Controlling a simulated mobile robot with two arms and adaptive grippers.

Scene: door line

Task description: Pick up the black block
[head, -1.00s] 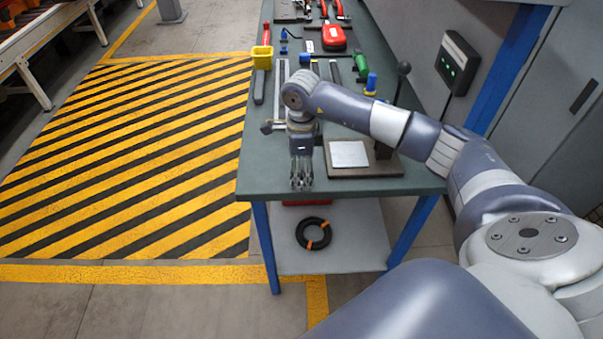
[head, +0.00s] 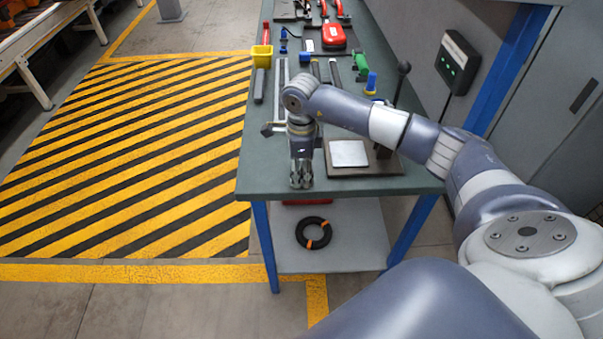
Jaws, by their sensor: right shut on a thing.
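My right gripper (head: 301,184) points down at the near left corner of the green workbench top (head: 262,182). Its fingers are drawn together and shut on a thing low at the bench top. That thing is almost wholly hidden by the fingers; I take it to be the black block, as no separate block shows clearly on the bench. I cannot tell whether it touches the bench. My left gripper is not in view.
A brown board with a pale metal plate (head: 349,153) lies just right of the gripper. A black ring (head: 313,233) lies on the lower shelf. The striped floor at left is clear.

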